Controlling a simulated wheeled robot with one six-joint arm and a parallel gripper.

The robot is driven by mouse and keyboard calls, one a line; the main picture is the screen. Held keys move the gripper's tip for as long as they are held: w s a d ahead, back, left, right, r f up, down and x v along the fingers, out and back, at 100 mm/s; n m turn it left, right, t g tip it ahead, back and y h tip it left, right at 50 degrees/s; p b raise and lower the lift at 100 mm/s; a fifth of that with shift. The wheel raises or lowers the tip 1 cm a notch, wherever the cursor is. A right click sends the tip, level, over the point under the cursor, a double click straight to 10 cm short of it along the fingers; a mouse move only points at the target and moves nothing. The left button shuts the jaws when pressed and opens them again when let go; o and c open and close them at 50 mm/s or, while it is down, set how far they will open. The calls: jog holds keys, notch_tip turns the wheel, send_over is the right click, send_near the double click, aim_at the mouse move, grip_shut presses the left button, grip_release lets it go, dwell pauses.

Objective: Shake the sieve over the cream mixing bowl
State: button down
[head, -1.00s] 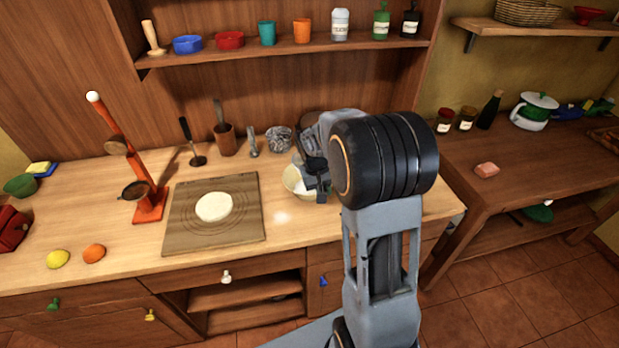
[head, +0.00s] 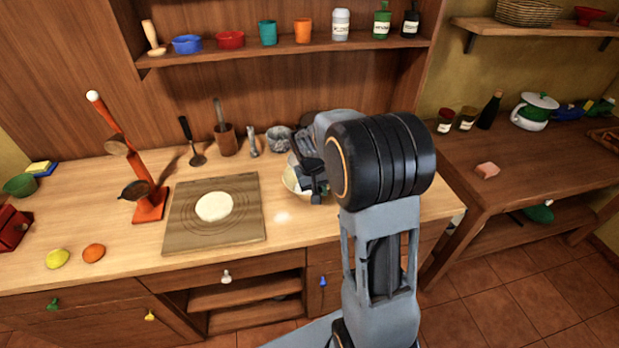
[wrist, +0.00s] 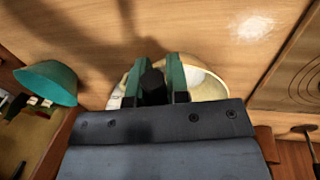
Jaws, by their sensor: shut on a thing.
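The cream mixing bowl (head: 289,184) stands on the wooden counter right of the pastry board, partly hidden by my gripper. It also shows in the wrist view (wrist: 210,84), behind my fingers. My gripper (head: 312,186) is over the bowl; in the wrist view its green-sided fingers (wrist: 161,78) are shut on a dark handle (wrist: 153,82), taken as the sieve's. The sieve's mesh and rim cannot be made out, and neither can anything falling from it. How far the sieve is above the bowl cannot be told.
A pastry board (head: 250,215) with pale dough (head: 214,207) lies left of the bowl. A grey pot (head: 278,138) and a brown utensil crock (head: 226,140) stand behind. The wrist view shows a teal bowl (wrist: 48,82) beside the cream bowl. A shelf (head: 290,58) hangs above.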

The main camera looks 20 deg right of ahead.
jog(key=shift+s+d, duration=0.2)
jog(key=shift+d, duration=0.6)
jog(key=shift+r, duration=0.15)
notch_tip(320, 180, up, 4)
jog(key=p, duration=0.3)
